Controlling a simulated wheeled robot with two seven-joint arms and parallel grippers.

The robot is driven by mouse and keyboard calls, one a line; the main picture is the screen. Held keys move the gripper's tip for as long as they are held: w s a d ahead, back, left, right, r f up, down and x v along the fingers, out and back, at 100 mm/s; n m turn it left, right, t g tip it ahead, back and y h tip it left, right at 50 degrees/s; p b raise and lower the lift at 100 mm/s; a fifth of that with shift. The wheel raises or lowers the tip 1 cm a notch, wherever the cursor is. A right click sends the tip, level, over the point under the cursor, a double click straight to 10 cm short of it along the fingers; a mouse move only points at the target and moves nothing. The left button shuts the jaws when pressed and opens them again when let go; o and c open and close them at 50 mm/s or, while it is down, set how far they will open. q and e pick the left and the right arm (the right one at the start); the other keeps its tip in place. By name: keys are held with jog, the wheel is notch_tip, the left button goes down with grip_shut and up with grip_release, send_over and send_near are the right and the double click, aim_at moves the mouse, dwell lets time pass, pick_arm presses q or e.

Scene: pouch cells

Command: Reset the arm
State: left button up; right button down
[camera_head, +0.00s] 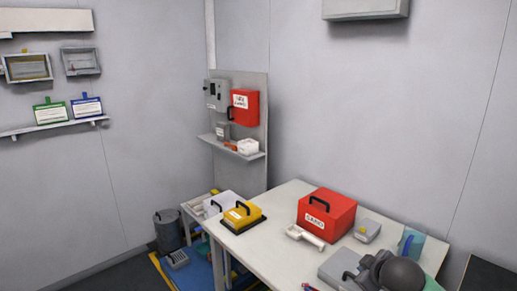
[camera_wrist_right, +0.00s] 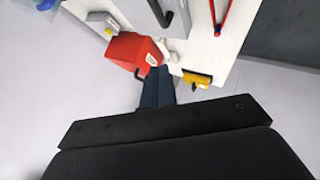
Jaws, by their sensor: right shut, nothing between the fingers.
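My right gripper (camera_head: 374,271) shows as a dark shape at the lower right of the head view, over or beside the near part of the white table (camera_head: 275,262). In the right wrist view its two dark fingers (camera_wrist_right: 158,74) are together, with nothing between them. Beyond them in that view are the red box (camera_wrist_right: 133,50) and a yellow-and-black item (camera_wrist_right: 197,78); I cannot tell the exact gap. My left gripper is not in view.
On the table stand the red case (camera_head: 327,214), a white handled tool (camera_head: 305,237), a yellow case (camera_head: 242,215), a small grey box (camera_head: 367,230) and a flat grey case (camera_head: 337,267). A wall shelf (camera_head: 233,148) and a bin (camera_head: 168,230) stand behind. The table's front-left area is clear.

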pick_arm(q)
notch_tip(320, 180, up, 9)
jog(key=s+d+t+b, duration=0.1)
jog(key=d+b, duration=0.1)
jog(key=b, duration=0.5)
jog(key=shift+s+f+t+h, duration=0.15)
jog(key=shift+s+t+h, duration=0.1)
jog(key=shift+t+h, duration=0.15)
pick_arm(e)
jog(key=s+a+f+m+g, duration=0.2)
jog(key=s+a+f, duration=0.3)
jog(key=s+f, duration=0.6)
jog(key=s+a+f+m+g+y, duration=0.1)
jog(key=s+a+f, duration=0.4)
jog(key=s+f, duration=0.6)
jog(key=s+a+f+m+g, duration=0.3)
jog(key=s+a+f+g, duration=0.1)
jog(key=s+f, duration=0.8)
jog(key=shift+s+a+g+y, duration=0.2)
jog(key=shift+a+g+y, duration=0.15)
jog(key=shift+a, duration=0.35)
